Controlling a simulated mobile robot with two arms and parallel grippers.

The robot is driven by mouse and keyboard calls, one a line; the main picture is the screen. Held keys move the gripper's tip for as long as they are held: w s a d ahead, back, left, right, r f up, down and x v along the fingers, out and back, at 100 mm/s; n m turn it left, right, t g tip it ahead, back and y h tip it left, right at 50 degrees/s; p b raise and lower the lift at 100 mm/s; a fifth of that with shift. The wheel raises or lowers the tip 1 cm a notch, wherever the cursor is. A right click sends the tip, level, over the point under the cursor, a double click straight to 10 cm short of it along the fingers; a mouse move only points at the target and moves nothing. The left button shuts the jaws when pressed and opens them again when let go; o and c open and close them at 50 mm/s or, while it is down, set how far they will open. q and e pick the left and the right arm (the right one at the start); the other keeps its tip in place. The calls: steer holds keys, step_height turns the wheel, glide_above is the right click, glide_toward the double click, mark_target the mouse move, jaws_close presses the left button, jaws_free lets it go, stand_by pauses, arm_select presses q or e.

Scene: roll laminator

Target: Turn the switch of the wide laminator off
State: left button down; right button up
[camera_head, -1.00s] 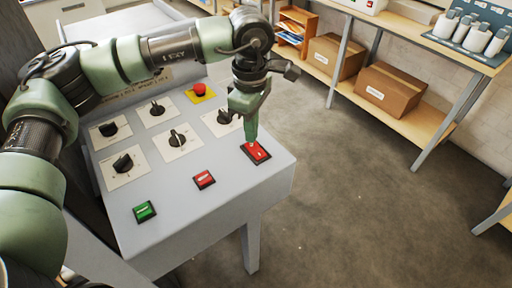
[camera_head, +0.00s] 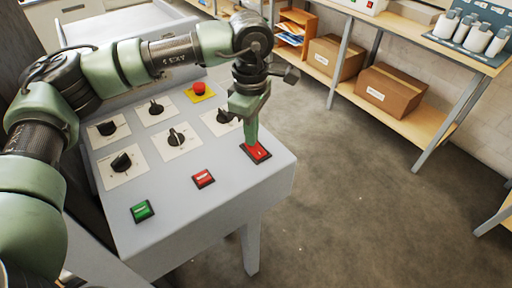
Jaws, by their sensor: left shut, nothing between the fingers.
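The wide laminator's grey control panel (camera_head: 190,222) fills the middle of the head view. A red rocker switch (camera_head: 262,153) sits at its right front corner. My left gripper (camera_head: 251,143) points down with its shut, empty fingertips at the left part of this switch, covering some of it. Contact looks likely, but the exact gap cannot be told. A smaller red button (camera_head: 204,179) and a green button (camera_head: 143,211) lie to the left along the panel's front. My right gripper is out of view.
Several black rotary knobs (camera_head: 177,137) stand on white plates behind the buttons. A red emergency stop (camera_head: 199,88) on yellow stands farther back. Shelves with cardboard boxes (camera_head: 390,88) are at the back right. The floor right of the panel is clear.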

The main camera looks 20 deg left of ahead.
arm_select(q)
steer(key=shift+f, duration=0.3)
steer(key=shift+r, duration=0.1)
steer(key=shift+r+p, duration=1.5)
steer(key=shift+r, duration=1.95)
